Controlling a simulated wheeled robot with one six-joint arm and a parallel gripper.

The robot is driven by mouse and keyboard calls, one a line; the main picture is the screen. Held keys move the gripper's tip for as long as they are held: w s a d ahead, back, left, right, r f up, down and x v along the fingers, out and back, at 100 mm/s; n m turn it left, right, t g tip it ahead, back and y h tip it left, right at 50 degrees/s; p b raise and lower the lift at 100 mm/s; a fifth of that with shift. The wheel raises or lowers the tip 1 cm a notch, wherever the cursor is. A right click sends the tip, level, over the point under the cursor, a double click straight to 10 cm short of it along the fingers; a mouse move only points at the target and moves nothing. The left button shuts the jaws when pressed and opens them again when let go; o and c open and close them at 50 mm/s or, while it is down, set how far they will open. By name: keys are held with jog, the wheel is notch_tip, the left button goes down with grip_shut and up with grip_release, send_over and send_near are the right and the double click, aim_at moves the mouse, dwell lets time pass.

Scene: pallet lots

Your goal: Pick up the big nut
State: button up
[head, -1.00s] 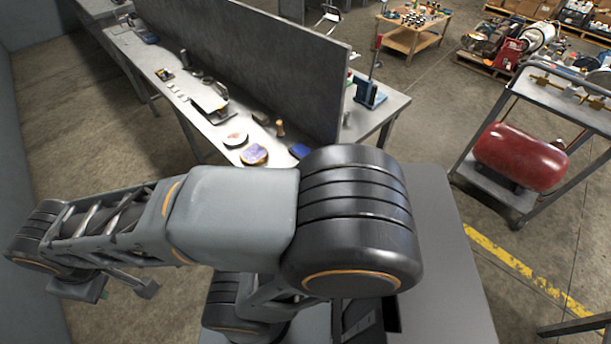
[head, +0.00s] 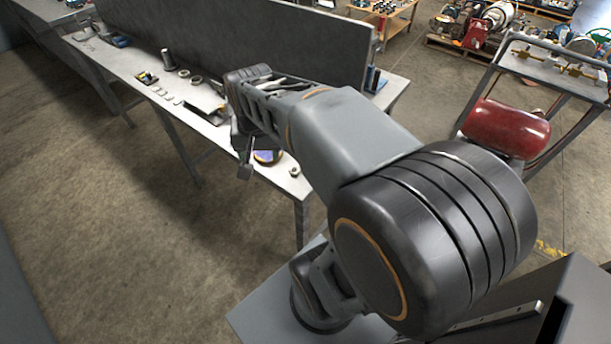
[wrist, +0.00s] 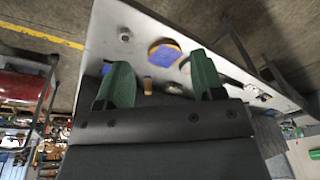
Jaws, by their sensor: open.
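A small grey nut with a dark hole (wrist: 125,34) lies near the table's corner in the wrist view. It seems to be the nut (head: 294,171) at the table's near right end in the head view. Two grey ring-shaped pieces, one of them here (head: 197,80), lie farther back; I cannot tell which piece is the big nut. My gripper (wrist: 160,68) is open, its two green fingers apart with nothing held between them. It is above the table, and the nut is beyond its left finger in the wrist view. The arm partly hides the tabletop in the head view.
A round purple-and-orange disc (wrist: 164,52) lies beside the nut on the grey table (head: 130,62). A tall grey panel (head: 240,40) stands along the table's back. A trolley with a red tank (head: 505,128) stands at the right. Floor in front is clear.

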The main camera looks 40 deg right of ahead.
jog(key=w+d+f+m+g+b, duration=0.25)
jog(key=d+f+m, duration=0.25)
jog(key=d+m, duration=0.4)
jog(key=b, duration=0.2)
send_over(293, 171)
jog(key=shift+t, duration=0.25)
jog(key=f, duration=0.6)
jog(key=shift+a+f, duration=0.2)
jog(key=shift+f, duration=0.05)
jog(key=shift+d+f, duration=0.1)
jog(key=shift+f, duration=3.15)
jog(key=shift+c, duration=0.2)
jog(key=c, duration=1)
jog(key=shift+r, duration=0.15)
